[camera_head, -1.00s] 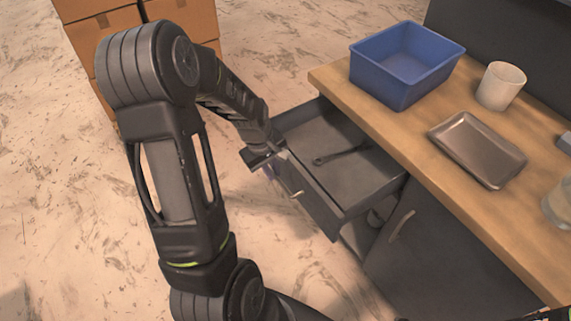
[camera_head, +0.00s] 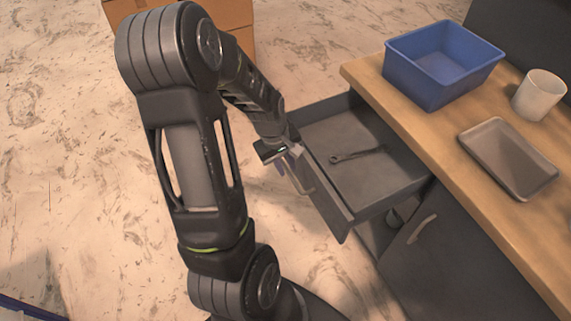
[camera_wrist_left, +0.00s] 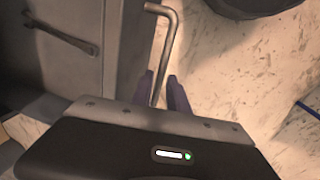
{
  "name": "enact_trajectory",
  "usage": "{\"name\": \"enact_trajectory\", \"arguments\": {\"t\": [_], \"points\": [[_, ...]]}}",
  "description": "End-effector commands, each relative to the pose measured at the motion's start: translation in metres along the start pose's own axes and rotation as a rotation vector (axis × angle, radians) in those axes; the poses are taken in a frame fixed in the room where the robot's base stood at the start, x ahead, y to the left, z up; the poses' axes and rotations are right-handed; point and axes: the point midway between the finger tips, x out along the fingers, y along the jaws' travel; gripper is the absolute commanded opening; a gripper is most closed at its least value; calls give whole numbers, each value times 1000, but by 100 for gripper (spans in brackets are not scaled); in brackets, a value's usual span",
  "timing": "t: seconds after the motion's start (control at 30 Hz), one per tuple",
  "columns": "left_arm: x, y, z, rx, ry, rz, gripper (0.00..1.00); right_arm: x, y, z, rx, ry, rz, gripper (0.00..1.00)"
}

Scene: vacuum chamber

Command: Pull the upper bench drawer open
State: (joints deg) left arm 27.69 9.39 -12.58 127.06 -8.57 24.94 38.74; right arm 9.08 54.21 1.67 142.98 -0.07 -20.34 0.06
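The upper bench drawer (camera_head: 375,186) is dark grey and stands well open, out from under the wooden bench top. Its bar handle (camera_head: 306,182) is on the drawer front. In the left wrist view the handle (camera_wrist_left: 166,50) runs down between the two purple fingers. The fingertips are partly hidden in the head view. My right gripper is not in view.
A wrench (camera_head: 358,155) lies in the drawer. A blue bin (camera_head: 440,85), white cup (camera_head: 538,95) and metal tray (camera_head: 508,160) stand on the bench top (camera_head: 440,140). A closed lower cabinet door (camera_head: 440,255) has its own handle.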

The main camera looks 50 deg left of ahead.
Motion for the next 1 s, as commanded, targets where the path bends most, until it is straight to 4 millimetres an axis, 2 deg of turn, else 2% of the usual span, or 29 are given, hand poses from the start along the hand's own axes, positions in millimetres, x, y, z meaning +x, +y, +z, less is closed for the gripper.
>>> {"name": "enact_trajectory", "arguments": {"t": [0.23,0.5,0.63,1.0], "points": [[-13,1,0,1,2,2,20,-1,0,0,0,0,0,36],[-56,0,-1,0,3,3,20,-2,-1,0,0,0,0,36],[-72,1,-1,0,2,2,20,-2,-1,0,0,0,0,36],[-78,0,0,0,0,0,20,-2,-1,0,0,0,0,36]]}}
